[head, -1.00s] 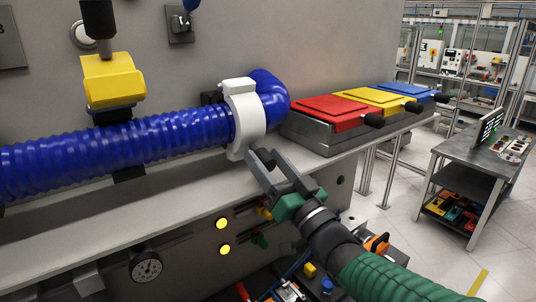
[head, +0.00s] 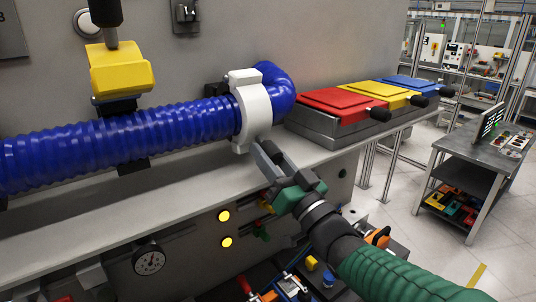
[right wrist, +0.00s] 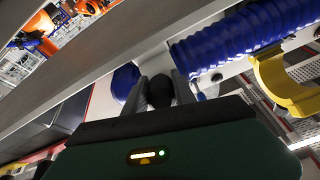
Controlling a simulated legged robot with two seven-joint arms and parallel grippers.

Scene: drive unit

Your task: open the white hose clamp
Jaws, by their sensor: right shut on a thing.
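The white hose clamp (head: 254,112) wraps around the ridged blue hose (head: 180,127) near its bent right end, in front of the grey wall. My right gripper (head: 268,154) is at the clamp's lower front side. Its grey fingers are shut on a dark rounded handle, which shows between the fingertips in the right wrist view (right wrist: 160,91). The handle's join to the clamp is hidden by the fingers. The clamp's band still sits around the hose. My left gripper is not in view.
Red (head: 337,102), yellow (head: 379,94) and blue (head: 413,85) lidded boxes stand on the ledge to the right. A gauge (head: 149,260) and lit yellow buttons lie below.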

